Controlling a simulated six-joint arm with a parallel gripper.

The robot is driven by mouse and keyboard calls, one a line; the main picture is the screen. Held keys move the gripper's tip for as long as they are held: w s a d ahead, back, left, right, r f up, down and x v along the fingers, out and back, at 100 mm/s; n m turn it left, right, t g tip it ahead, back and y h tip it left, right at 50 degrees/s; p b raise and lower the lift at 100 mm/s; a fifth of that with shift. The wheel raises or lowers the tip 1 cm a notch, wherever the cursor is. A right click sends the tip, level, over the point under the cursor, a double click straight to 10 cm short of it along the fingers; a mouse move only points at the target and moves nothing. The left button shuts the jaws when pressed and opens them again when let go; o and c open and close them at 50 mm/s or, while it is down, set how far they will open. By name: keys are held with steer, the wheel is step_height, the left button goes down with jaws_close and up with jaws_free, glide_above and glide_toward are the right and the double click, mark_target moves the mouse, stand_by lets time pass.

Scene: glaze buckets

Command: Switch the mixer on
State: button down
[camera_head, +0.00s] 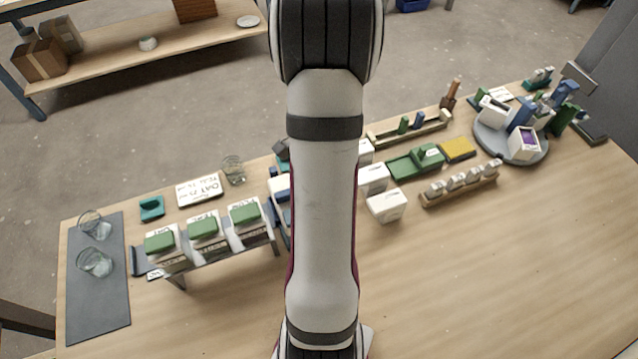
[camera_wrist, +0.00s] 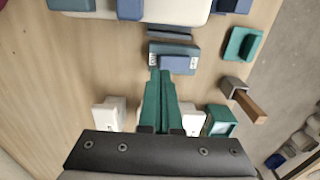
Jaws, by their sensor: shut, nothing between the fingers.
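My gripper (camera_wrist: 161,73) shows in the wrist view with its green fingers closed together and nothing between them. Its tips are at the near edge of a blue-grey block (camera_wrist: 180,64) with two small white labels. I cannot tell whether they touch it or hover over it. A pale body with blue parts (camera_wrist: 180,10) lies beyond the block, cut by the top edge. I cannot tell for sure which of these is the mixer or its switch. In the camera_head view my arm hides the gripper and the middle of the table.
White boxes (camera_head: 386,206) and a green tray (camera_head: 402,167) stand right of my arm. A round grey turntable (camera_head: 483,137) with blocks is at far right. A rack (camera_head: 228,252) with green-topped boxes and glasses (camera_head: 95,262) stand left. The right front table is clear.

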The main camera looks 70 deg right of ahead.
steer(key=shift+f, duration=1.95)
steer(key=shift+r, duration=3.6)
